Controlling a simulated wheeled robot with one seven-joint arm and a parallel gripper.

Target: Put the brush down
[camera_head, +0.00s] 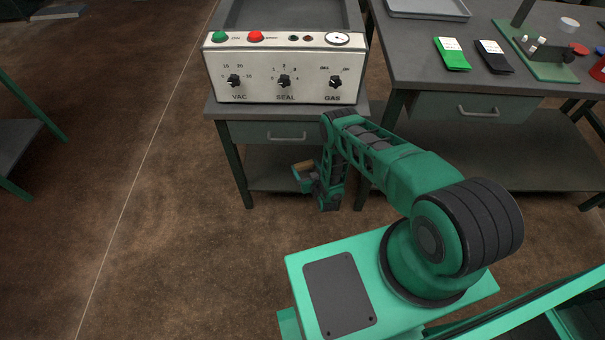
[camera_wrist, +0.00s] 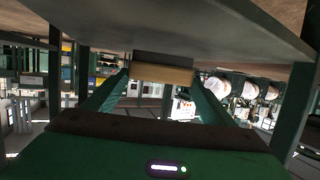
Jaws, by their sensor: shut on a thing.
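My gripper (camera_head: 303,176) is low in front of the grey bench that carries the control panel, below its drawer. It is shut on the brush (camera_head: 304,166), a small block with a tan wooden part, held clear of the floor. In the wrist view the brush (camera_wrist: 163,74) spans the gap between the two green fingers of my gripper (camera_wrist: 162,84), with a dark strip along its wooden side. A grey slab lies close beyond it across the top of that view. Whether the brush touches anything else cannot be told.
The bench (camera_head: 212,108) has a drawer (camera_head: 278,134) and a lower shelf (camera_head: 262,178). On it stands the control panel (camera_head: 285,75). A larger bench (camera_head: 400,58) at right holds a tray (camera_head: 428,8), green (camera_head: 452,55) and black (camera_head: 493,57) packets.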

